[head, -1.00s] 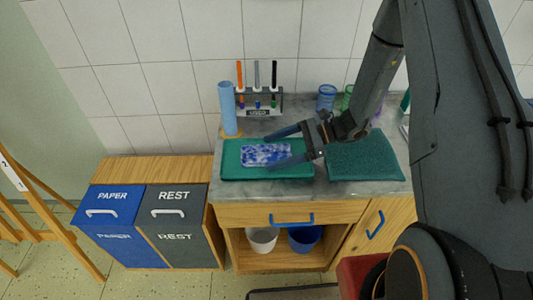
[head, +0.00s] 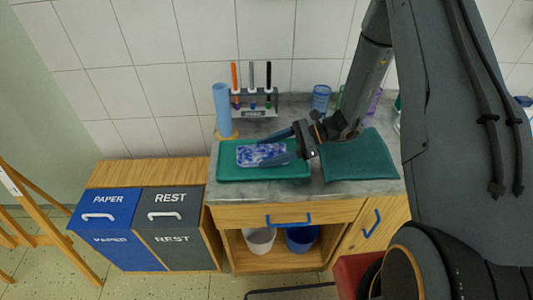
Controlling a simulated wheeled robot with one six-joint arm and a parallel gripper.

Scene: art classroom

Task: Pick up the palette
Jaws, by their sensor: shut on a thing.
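The palette (head: 256,153), a flat blue-and-white mottled rectangle, is over the left green mat (head: 226,174) on the grey counter. My gripper (head: 272,147) reaches in from the right, with one finger along the palette's far side and one along its near side. The fingers are shut on the palette and cover part of its right end. I cannot tell whether the palette still touches the mat.
A second green mat (head: 360,158) lies to the right. A rack (head: 254,103) with several markers and a blue roll (head: 223,110) stand behind. Cups (head: 321,98) stand at the back right. Paper and rest bins (head: 105,215) are at the left.

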